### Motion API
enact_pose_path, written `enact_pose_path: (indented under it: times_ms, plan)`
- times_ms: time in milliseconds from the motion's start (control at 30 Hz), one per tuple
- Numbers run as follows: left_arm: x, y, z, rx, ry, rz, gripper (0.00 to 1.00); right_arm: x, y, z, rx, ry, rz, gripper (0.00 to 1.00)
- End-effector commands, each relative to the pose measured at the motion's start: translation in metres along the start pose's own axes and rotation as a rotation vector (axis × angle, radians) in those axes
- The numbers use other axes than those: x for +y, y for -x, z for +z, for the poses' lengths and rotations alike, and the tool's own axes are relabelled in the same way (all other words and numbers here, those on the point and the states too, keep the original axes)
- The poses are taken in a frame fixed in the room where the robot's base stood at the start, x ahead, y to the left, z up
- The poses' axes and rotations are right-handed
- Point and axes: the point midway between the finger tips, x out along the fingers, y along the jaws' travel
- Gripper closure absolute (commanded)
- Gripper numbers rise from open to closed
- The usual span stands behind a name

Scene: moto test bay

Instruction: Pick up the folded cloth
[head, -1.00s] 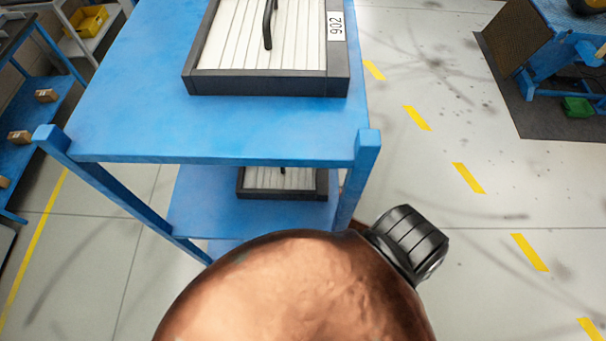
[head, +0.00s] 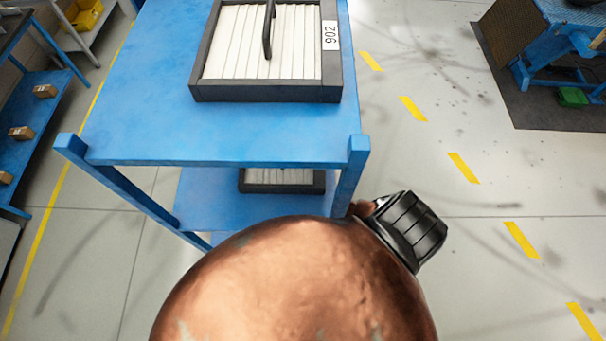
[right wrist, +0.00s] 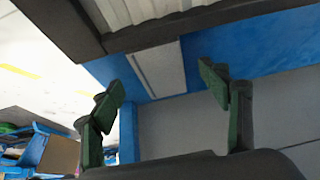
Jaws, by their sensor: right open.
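I cannot make out a folded cloth for certain in either view. In the right wrist view a flat pale grey rectangle (right wrist: 160,69) lies against a blue surface, beyond the gap between the fingers; I cannot tell what it is. My right gripper (right wrist: 162,85) is open, its two green-padded fingers wide apart with nothing between them. A dark-framed tray with white slats shows above the fingers. My grippers do not show in the head view.
A blue cart (head: 220,135) carries a dark-framed tray (head: 265,93) marked 902, with a black handle. Another tray (head: 283,187) sits on its lower shelf. Blue shelving (head: 40,130) stands at left, a blue workbench (head: 555,45) at upper right. Floor between cart and bench is clear.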

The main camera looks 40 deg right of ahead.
Motion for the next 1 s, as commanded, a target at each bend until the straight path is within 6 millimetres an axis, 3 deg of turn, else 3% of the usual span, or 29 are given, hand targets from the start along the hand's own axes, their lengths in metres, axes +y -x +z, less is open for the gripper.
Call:
enact_pose_path:
  times_ms: [233,567,1000]
  plan:
    - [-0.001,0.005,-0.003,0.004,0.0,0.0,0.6,0.001,-0.024,-0.001,0.0,0.0,0.001,0.3]
    - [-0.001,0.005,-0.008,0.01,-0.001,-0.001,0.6,0.001,-0.027,0.0,0.0,-0.001,0.0,0.31]
    - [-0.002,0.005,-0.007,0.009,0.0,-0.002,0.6,0.001,-0.027,0.0,0.0,-0.001,0.0,0.61]
